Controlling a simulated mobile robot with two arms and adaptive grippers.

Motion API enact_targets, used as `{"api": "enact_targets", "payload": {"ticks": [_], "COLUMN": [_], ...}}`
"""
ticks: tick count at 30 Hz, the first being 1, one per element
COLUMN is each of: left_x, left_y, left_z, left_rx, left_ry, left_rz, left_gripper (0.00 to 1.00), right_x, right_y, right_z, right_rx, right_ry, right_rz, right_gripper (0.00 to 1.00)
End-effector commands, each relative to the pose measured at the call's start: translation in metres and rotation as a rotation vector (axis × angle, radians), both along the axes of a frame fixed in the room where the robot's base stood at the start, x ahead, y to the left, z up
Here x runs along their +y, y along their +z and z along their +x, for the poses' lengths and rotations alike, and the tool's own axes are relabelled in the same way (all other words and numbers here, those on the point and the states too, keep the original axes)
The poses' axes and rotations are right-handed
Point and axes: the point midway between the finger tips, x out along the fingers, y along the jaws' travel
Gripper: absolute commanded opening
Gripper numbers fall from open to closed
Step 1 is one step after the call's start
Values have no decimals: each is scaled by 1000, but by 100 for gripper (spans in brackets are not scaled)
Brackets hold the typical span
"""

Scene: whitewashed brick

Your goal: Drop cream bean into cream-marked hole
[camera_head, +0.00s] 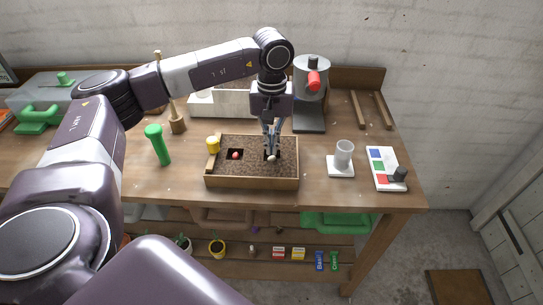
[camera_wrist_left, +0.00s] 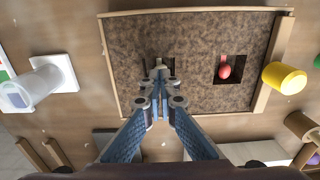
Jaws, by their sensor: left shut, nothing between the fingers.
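A shallow wooden box (camera_head: 225,184) of brown soil stands on the bench and also fills the middle of the left wrist view (camera_wrist_left: 195,102). It has two dark square holes. The left hole (camera_head: 235,154) holds a red bean (camera_head: 235,156), also seen in the left wrist view (camera_wrist_left: 225,71). My left gripper (camera_head: 271,152) points down over the right hole, its fingertips (camera_wrist_left: 158,68) shut and empty. A small pale bean (camera_head: 271,158) shows just below the fingertips, at that hole; its exact depth is unclear. The fingers cover much of this hole in the wrist view. No cream mark is clear. My right gripper is out of view.
A yellow cylinder (camera_head: 213,145) stands at the box's left end. A green cylinder (camera_head: 157,145) stands farther left. A clear cup (camera_head: 344,154) on a white base and a panel with coloured squares (camera_head: 383,168) are to the right. A grey machine (camera_head: 310,92) stands behind.

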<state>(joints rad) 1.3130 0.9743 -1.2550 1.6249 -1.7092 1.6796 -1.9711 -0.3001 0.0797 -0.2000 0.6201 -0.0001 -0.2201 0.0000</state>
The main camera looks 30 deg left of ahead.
Motion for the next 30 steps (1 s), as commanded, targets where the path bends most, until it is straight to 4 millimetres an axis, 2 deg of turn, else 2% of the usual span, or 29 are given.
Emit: {"api": "enact_targets", "payload": {"ticks": [1,17,30], "left_x": [0,0,0], "left_y": [7,50,52], "left_z": [0,1,0], "left_rx": [-1,-3,-1], "left_ry": [-1,0,0], "left_rz": [0,-1,0], "left_gripper": [0,0,0], "right_x": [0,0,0], "right_y": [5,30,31], "right_z": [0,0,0], "right_rx": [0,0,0], "right_ry": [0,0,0], "right_rz": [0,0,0], "right_gripper": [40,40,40]}}
